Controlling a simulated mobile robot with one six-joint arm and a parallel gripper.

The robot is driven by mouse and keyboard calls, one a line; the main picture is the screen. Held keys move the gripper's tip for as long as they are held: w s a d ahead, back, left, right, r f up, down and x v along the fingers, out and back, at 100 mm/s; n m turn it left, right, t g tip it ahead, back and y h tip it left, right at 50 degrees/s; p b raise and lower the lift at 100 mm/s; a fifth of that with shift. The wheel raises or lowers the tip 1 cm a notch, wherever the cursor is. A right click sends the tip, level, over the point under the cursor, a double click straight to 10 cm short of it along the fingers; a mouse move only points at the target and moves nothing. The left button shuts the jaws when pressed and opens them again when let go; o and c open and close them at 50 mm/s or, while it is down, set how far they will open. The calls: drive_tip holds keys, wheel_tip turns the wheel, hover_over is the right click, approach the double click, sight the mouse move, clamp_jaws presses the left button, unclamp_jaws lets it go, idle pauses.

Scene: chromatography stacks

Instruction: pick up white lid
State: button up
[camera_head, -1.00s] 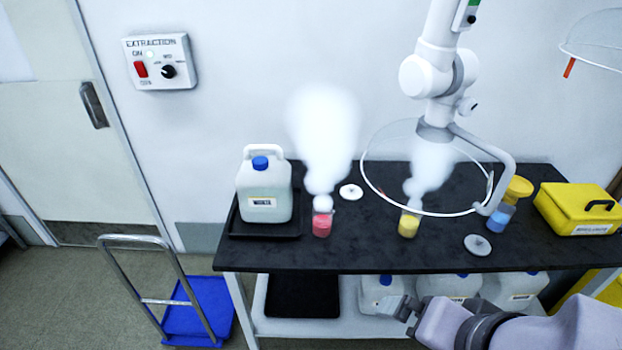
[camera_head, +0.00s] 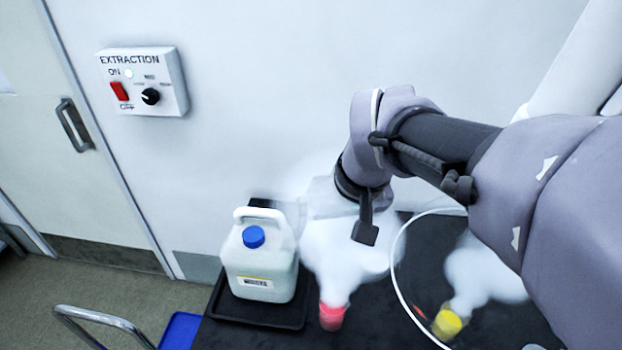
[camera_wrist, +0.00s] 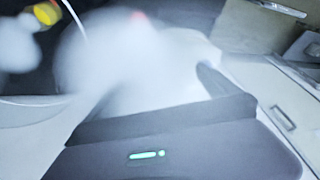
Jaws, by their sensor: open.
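The white lid is not visible now; it is hidden by white vapour and my arm. My gripper (camera_head: 364,230) hangs over the bench in the head view, among the vapour above the red-filled beaker (camera_head: 332,315). Its jaws are open, and I see nothing between them. In the wrist view, the dark gripper body with a green light (camera_wrist: 147,155) fills the bottom, and one dark finger (camera_wrist: 212,78) points up into blurred vapour. A small piece of a pale grey disc (camera_head: 532,347) shows at the bottom edge of the head view.
A white jug with a blue cap (camera_head: 260,262) stands on a black tray (camera_head: 240,312), left of my gripper. A yellow-filled beaker (camera_head: 447,323) gives off vapour inside a clear hood's rim (camera_head: 395,265). A wall switch box (camera_head: 142,82) and trolley handle (camera_head: 105,322) are at left.

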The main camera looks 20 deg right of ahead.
drive_tip(key=w+d+f+n+g, duration=0.2)
drive_tip(key=w+d+f, duration=0.2)
drive_tip(key=w+d, duration=0.4)
drive_tip(key=n+g+b, duration=0.2)
drive_tip(key=n+b, duration=0.1)
drive_tip(key=n, duration=0.2)
hover_over(376, 254)
drive_tip(key=shift+h, duration=0.4)
wheel_tip(376, 254, down, 27)
drive_tip(key=shift+s+d+f, duration=0.15)
wheel_tip(376, 254, down, 6)
drive_tip(key=b, duration=0.3)
drive_tip(key=shift+f, duration=0.15)
drive_tip(key=shift+r, duration=0.2)
drive_tip(key=shift+c, duration=0.7)
drive_tip(key=c, duration=1.2)
drive_tip(key=shift+r, duration=0.1)
